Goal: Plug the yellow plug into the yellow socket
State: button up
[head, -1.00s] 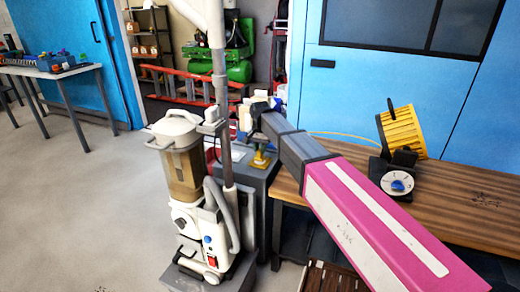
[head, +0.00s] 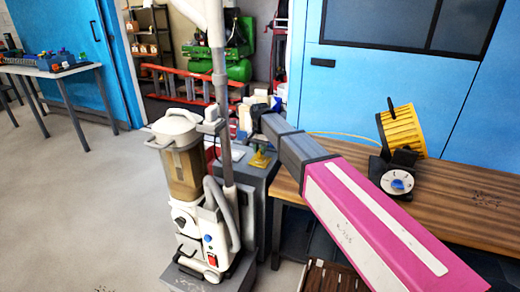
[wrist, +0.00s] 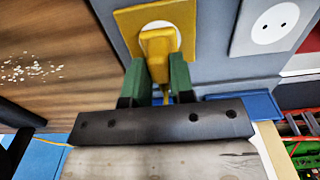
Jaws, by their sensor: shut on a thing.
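In the wrist view, the yellow plug (wrist: 160,42) is held between the two green fingers of my gripper (wrist: 158,66). The yellow socket (wrist: 126,20) is a square yellow plate with a round white face. The plug lies over that face and hides most of it. I cannot tell whether the plug's pins are in the holes. In the head view, the yellow socket (head: 260,161) shows on top of the grey box (head: 258,182), below the end of my arm. My fingers and the plug are too small to make out clearly there.
A white socket (wrist: 270,25) with two holes sits to the right, and a blue plate (wrist: 240,107) is below it. A yellow lamp (head: 402,130) stands on the wooden bench (head: 455,195); a thin yellow cable runs toward my gripper. A vacuum-like machine (head: 185,190) stands left of the box.

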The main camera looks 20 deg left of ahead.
jog(key=shift+f, duration=0.1)
jog(key=o, duration=0.9)
jog(key=shift+o, duration=0.2)
notch_tip(320, 180, up, 11)
jog(key=shift+s+f, duration=0.15)
